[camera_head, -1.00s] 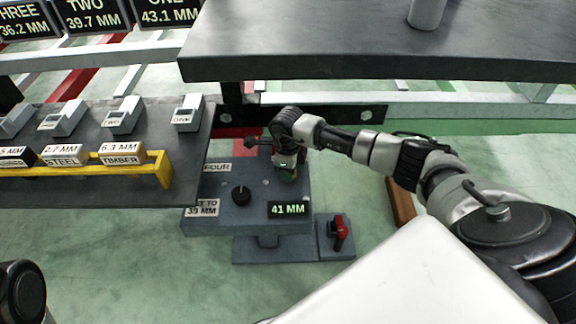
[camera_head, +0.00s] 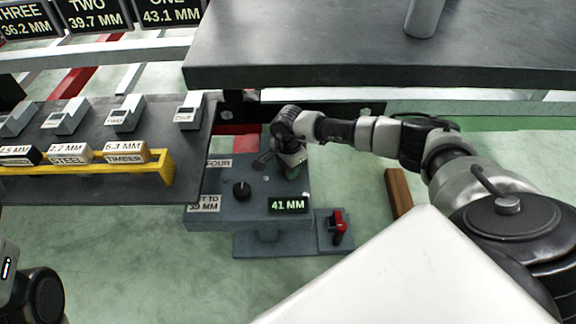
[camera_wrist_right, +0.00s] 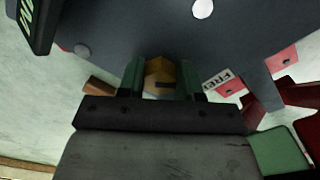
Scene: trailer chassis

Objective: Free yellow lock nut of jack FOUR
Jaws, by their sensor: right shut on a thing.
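Jack FOUR's grey housing (camera_head: 222,185) carries a FOUR label, a black knob (camera_head: 241,189) and a display (camera_head: 288,204) reading 41 MM. A label at its left front reads 39 MM and is partly cut off. My right gripper (camera_head: 291,168) is at the housing's back right; its arm hides the nut in the head view. In the right wrist view, the yellow lock nut (camera_wrist_right: 160,76) sits between the two greenish fingers of my right gripper (camera_wrist_right: 161,82), which are shut on it. Part of my left arm shows at the lower left, without its gripper.
A red-handled switch (camera_head: 339,226) stands right of the housing. A dark slab (camera_head: 380,55) overhangs behind my right arm. A dark bench (camera_head: 110,185) with a yellow rack (camera_head: 163,166) of labelled blocks is left. A brown bar (camera_head: 398,190) lies under the arm.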

